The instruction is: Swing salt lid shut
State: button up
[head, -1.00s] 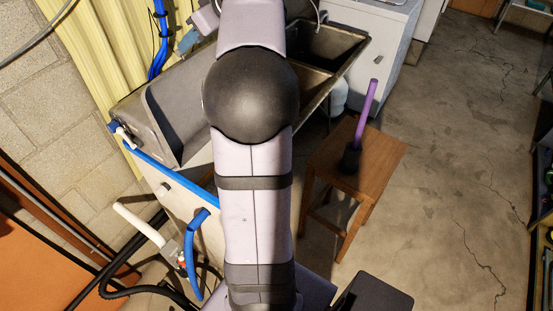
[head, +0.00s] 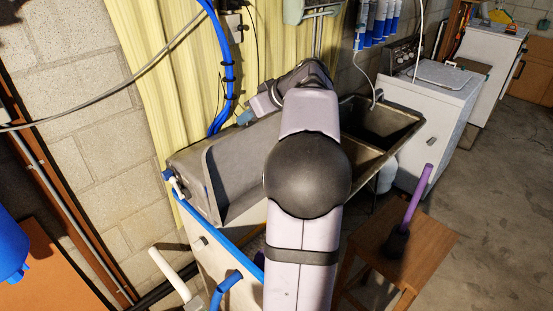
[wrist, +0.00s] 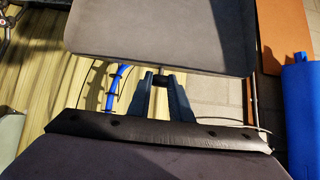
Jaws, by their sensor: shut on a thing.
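The salt lid (head: 235,172) is a dark grey panel that stands open, tilted up from the back of the pale softener cabinet (head: 222,262). In the wrist view its broad face (wrist: 160,42) fills the top. My gripper (head: 246,116) is at the lid's upper edge in the head view, partly hidden by my arm. In the wrist view its blue-grey fingers (wrist: 160,80) are close together, shut on the lid's edge. My arm covers part of the cabinet and the lid's right side.
A blue pipe (head: 215,238) runs along the cabinet's front left, near a white pipe (head: 170,272). A metal sink (head: 385,120) stands behind to the right. A wooden stool (head: 425,250) bears a purple-handled tool (head: 414,205). Yellow corrugated sheeting (head: 150,70) and block wall close the back left.

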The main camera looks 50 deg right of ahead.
jog(key=s+f+b, duration=0.1)
jog(key=s+b, duration=0.4)
jog(key=s, duration=0.2)
jog(key=shift+s, duration=0.35)
jog(key=shift+f, duration=0.1)
jog(key=s+f+b, duration=0.4)
jog(key=s+b, duration=0.3)
jog(key=shift+s, duration=0.4)
dwell(0.5)
dwell(0.3)
